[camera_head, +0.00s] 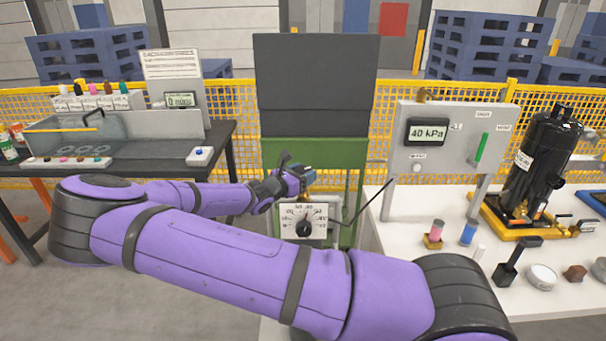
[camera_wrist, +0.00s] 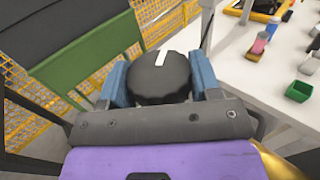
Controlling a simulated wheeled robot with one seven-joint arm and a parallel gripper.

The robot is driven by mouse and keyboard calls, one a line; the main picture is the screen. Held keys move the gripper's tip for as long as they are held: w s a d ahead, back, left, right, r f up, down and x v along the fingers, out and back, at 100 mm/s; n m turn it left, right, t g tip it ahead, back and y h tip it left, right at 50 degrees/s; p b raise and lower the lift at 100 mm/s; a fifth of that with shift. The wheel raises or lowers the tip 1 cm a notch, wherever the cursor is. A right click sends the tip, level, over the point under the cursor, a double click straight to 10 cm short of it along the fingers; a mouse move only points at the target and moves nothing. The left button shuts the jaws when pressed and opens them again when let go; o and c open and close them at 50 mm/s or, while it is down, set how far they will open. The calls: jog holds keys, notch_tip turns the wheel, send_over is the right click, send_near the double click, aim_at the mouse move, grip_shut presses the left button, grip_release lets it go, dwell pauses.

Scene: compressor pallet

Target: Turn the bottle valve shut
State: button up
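In the wrist view, a round black valve knob (camera_wrist: 160,78) with a white mark on its top sits between the two blue fingers of my gripper (camera_wrist: 160,75). A finger lies against each side of the knob, so the gripper looks shut on it.
A grey panel (camera_head: 400,155) with a 40 kPa display (camera_head: 428,132) stands on the white table (camera_head: 380,215) at right. A black compressor (camera_head: 540,160) on a yellow base stands there among small parts. A dark workbench (camera_head: 150,165) is at left, with a yellow mesh fence (camera_head: 225,105) behind.

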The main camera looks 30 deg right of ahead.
jog(key=shift+m+g, duration=0.3)
jog(key=shift+g, duration=0.1)
jog(key=m+g, duration=0.1)
jog(key=g, duration=0.2)
jog(key=m+g, duration=0.2)
jog(key=shift+w+m+g, duration=0.1)
jog(key=shift+m+g, duration=0.2)
jog(key=shift+g, duration=0.1)
jog(key=m+g+y, duration=0.1)
jog(key=m+g, duration=0.1)
jog(key=g, duration=0.1)
jog(key=m+g+y, duration=0.1)
jog(key=m+g, duration=0.1)
jog(key=g, duration=0.1)
jog(key=m+g+y, duration=0.4)
jog(key=shift+w+d+g, duration=0.1)
jog(key=shift+g, duration=0.2)
jog(key=shift+m+g+y, duration=0.8)
jog(key=shift+m+y, duration=0.25)
jog(key=shift+y, duration=0.4)
jog(key=shift+m+g+y, duration=0.8)
jog(key=shift+m+y, duration=0.25)
jog(key=shift+y, duration=0.4)
jog(key=o, duration=0.9)
